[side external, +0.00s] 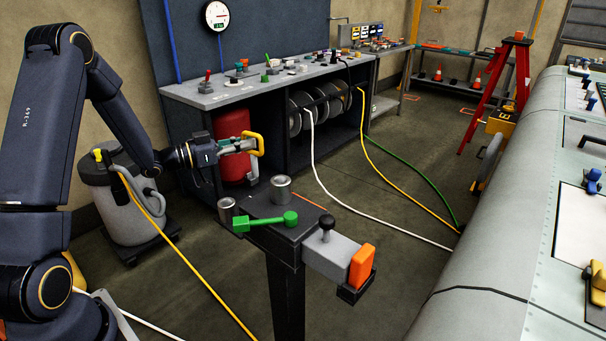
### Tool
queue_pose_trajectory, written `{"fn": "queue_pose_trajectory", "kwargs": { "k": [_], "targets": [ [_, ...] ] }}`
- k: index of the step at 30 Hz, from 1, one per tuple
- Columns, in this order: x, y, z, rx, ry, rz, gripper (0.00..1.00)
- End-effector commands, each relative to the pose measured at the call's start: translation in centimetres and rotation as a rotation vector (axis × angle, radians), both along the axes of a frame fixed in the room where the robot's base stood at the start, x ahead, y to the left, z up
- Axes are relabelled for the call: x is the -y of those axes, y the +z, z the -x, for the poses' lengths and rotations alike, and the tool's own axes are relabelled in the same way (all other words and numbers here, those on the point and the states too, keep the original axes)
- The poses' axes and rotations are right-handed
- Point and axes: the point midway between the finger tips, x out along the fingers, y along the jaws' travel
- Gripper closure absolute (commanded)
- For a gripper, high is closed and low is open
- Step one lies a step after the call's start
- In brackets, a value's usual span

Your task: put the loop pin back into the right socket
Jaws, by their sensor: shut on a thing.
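My gripper (246,146) is shut on the yellow loop (261,143) of the loop pin, left of centre in the side external view. A pale grey part, which looks like the pin's shank, shows below the loop against the red cylinder. The pin is in the air, above and to the left of the right socket, apart from it. The right socket (281,188) is a grey metal cup on top of the dark stand (262,206). A second grey cup, the left socket (227,208), stands at the stand's left end. The inside depth of the cups is hidden.
A green lever (265,221) lies across the stand's front edge. A grey block with a black knob (326,224) and an orange block (361,266) stick out at the right. A workbench (265,88) stands behind. Hoses cross the floor; a large grey wing (500,230) fills the right.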

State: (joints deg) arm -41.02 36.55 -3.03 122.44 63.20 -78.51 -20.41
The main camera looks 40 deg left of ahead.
Motion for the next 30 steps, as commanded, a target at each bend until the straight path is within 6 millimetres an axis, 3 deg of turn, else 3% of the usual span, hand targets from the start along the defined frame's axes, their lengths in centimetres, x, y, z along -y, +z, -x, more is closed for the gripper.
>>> {"fn": "queue_pose_trajectory", "kwargs": {
  "k": [3,9,24,30],
  "targets": [
    [3.5,2.4,-1.4,0.004,-0.106,-0.004,1.0],
    [6.8,4.1,-2.2,-0.001,-0.186,0.002,1.0],
    [7.3,-2.9,-2.3,-0.003,-0.195,0.004,1.0],
    [7.3,-3.5,-2.3,0.0,-0.194,0.001,1.0]
  ]
}}
